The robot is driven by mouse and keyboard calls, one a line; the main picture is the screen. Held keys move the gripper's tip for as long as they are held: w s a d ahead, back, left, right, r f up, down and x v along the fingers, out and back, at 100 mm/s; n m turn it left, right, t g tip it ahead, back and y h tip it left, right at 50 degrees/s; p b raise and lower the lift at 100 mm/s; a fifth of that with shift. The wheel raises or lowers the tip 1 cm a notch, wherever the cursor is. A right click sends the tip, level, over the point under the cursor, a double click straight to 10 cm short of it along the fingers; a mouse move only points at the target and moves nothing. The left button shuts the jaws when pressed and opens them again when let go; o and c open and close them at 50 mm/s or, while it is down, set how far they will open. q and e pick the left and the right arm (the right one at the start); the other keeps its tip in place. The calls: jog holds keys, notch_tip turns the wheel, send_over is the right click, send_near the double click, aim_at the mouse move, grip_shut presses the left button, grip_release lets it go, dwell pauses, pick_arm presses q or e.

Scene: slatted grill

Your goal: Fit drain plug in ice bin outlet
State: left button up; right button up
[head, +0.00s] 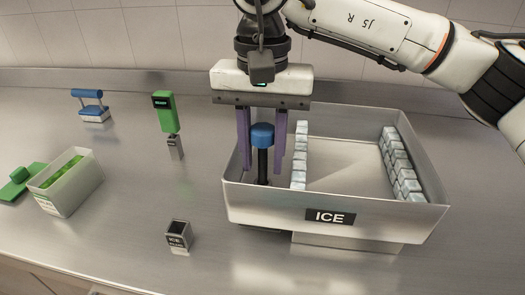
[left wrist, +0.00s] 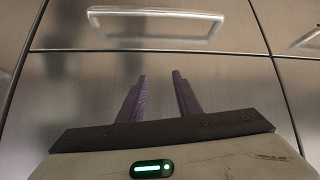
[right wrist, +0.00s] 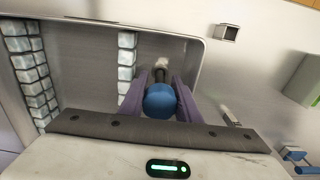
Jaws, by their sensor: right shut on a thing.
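The drain plug (head: 262,135) has a blue knob on a dark upright stem. My right gripper (head: 262,165) points down into the left part of the white ice bin (head: 400,222), shut on the plug, with purple fingers either side of it. In the right wrist view the blue knob (right wrist: 160,100) sits between the fingers (right wrist: 160,95). The stem's lower end is near the bin floor; the outlet is hidden, and I cannot tell whether the stem is in it. My left gripper (left wrist: 160,95) is open and empty, facing metal drawer fronts; it is outside the head view.
Ice cubes (head: 299,160) stand in a row right beside the gripper, with more (head: 400,165) at the bin's right. A small empty holder (head: 178,236) stands in front. A green-handled tool (head: 164,112), blue-handled item (head: 92,105) and green-filled tub (head: 68,185) are left. The counter between is clear.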

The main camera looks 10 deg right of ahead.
aim_at(264, 129)
jog(key=shift+f+b, duration=0.5)
jog(key=shift+f, duration=0.35)
jog(key=o, duration=1.2)
notch_tip(264, 129, up, 10)
jog(key=shift+d+r+p, duration=0.1)
jog(key=shift+r+p, duration=0.05)
jog(key=shift+p, duration=0.15)
